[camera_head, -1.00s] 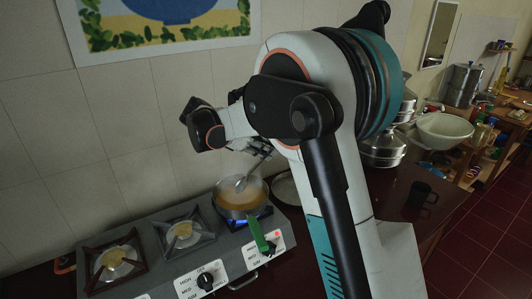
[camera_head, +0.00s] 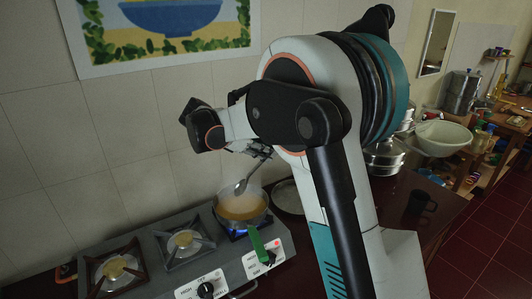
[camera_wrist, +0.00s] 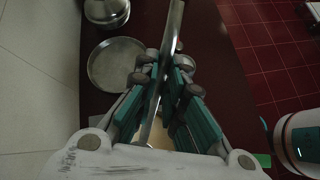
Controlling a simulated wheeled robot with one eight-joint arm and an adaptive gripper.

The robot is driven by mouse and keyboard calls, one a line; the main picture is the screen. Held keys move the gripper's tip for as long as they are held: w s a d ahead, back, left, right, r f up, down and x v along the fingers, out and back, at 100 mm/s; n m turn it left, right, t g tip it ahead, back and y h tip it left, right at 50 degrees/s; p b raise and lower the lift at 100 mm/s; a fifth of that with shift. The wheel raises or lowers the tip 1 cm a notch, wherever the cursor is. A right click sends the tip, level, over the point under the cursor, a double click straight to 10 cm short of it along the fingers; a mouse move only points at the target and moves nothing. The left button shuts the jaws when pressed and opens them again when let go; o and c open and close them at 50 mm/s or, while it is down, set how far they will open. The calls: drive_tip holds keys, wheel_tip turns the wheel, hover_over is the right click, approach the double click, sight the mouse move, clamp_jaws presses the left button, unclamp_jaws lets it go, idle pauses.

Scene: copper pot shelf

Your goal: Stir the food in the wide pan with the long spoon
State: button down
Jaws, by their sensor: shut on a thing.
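The wide pan (camera_head: 262,217) has a clear-looking wall, a green handle (camera_head: 257,243) and yellow-tan food (camera_head: 241,208) inside. It sits on the right burner over a blue flame. The long metal spoon hangs down from my gripper (camera_head: 264,152), its bowl (camera_head: 240,187) at the far side of the pan. I cannot tell whether the bowl touches the food. In the wrist view my gripper (camera_wrist: 163,85) is shut on the spoon handle (camera_wrist: 171,40), which runs between the fingers. There the fingers hide most of the pan.
The grey stove (camera_head: 150,250) has two empty burners left of the pan. A round metal plate (camera_head: 287,197) lies right of the pan. A black mug (camera_head: 420,203) and stacked metal pots (camera_head: 384,158) stand beyond my arm. The tiled wall is close behind.

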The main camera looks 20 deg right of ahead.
drive_tip(key=shift+r, duration=0.1)
drive_tip(key=shift+r+p, duration=1.55)
drive_tip(key=shift+r, duration=0.9)
